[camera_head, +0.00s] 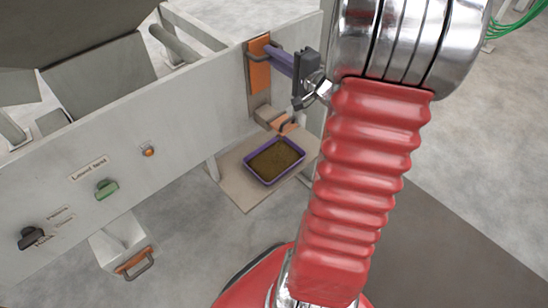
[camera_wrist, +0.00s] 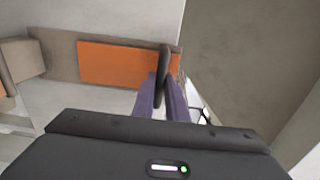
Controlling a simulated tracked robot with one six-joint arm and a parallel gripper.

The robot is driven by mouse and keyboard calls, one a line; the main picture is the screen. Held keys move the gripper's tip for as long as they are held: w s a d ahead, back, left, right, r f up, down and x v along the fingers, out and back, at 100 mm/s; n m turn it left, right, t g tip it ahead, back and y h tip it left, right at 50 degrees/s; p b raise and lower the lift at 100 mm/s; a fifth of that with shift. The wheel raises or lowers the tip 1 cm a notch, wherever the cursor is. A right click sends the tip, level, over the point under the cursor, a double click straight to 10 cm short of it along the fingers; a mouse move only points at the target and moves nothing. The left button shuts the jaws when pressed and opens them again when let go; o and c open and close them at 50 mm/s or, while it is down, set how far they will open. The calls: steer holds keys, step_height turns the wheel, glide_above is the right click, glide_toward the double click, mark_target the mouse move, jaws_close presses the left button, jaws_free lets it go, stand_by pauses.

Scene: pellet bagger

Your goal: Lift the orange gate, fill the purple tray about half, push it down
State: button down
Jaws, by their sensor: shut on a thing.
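The orange gate (camera_head: 261,75) is an upright plate on the machine's grey front wall; bare track shows below it. In the wrist view the orange gate (camera_wrist: 115,63) lies sideways, with a dark bar handle (camera_wrist: 164,62) across it. My gripper (camera_head: 268,54) has purple fingers and reaches the gate from the right. In the wrist view my gripper (camera_wrist: 162,88) is shut on the handle. The purple tray (camera_head: 249,173) sits below the spout. Brown pellets (camera_head: 275,160) cover its floor, with the rim showing above them; the exact depth is hard to tell.
A spout (camera_head: 272,117) with an orange edge juts out above the tray. The tray stands on a beige board (camera_head: 236,185). The front wall carries a green knob (camera_head: 107,189), a black knob (camera_head: 32,238) and an orange button (camera_head: 148,150).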

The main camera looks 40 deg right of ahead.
steer(key=shift+f, duration=2.3)
steer(key=c, duration=1.6)
jaws_free()
steer(key=shift+s+d, duration=0.1)
steer(key=shift+s, duration=3.45)
